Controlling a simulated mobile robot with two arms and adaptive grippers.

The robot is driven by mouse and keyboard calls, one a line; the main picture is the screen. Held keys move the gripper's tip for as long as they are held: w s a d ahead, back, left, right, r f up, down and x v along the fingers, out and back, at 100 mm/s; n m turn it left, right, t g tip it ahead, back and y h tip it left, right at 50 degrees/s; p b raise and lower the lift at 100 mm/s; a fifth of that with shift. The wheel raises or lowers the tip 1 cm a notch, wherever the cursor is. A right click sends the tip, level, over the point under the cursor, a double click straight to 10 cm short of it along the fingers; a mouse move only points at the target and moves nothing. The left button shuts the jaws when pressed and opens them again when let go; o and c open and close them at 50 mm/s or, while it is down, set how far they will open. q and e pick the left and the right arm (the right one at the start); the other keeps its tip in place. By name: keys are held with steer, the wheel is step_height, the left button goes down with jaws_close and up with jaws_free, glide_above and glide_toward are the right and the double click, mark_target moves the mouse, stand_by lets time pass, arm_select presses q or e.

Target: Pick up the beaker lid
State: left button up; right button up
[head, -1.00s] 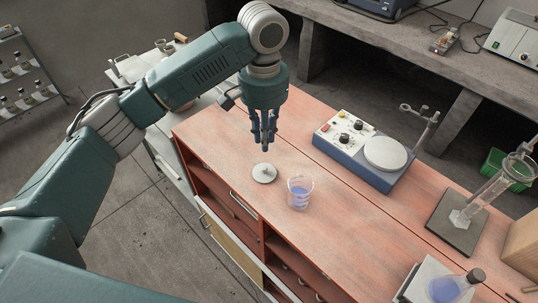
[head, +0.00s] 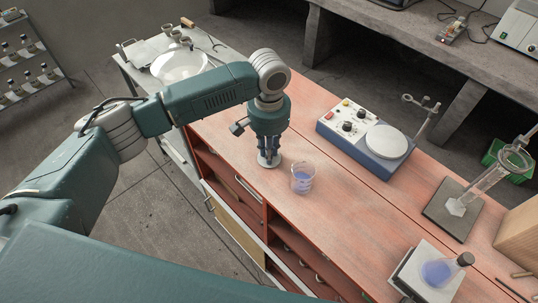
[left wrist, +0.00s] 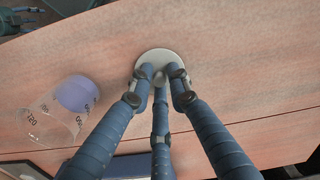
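The beaker lid (left wrist: 153,56) is a pale round disc lying flat on the reddish bench top. In the head view the lid (head: 268,163) is partly hidden under my left gripper (head: 268,157). My left gripper (left wrist: 162,80) points down, its three blue fingers reaching the lid's middle, around where its knob is. The fingertips cover the knob, so whether they press on it is unclear. The glass beaker (head: 302,180) with blue-violet liquid stands just right of the lid, apart from the fingers. It also shows in the left wrist view (left wrist: 60,112). My right gripper is out of view.
A hotplate stirrer (head: 365,140) stands behind the beaker. A stand with a glass cylinder (head: 487,180) is at the right. A flask (head: 438,272) sits on a pale-topped device at the front right. The bench top (head: 350,217) right of the beaker is clear.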

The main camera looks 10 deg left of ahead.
arm_select(q)
jaws_close()
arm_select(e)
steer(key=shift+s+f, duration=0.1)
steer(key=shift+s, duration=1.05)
arm_select(q)
steer(key=shift+r, duration=0.15)
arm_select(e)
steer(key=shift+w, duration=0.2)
arm_select(q)
steer(key=shift+r, duration=0.3)
step_height(320, 180, up, 22)
steer(key=p, duration=0.3)
steer(key=shift+r, duration=0.15)
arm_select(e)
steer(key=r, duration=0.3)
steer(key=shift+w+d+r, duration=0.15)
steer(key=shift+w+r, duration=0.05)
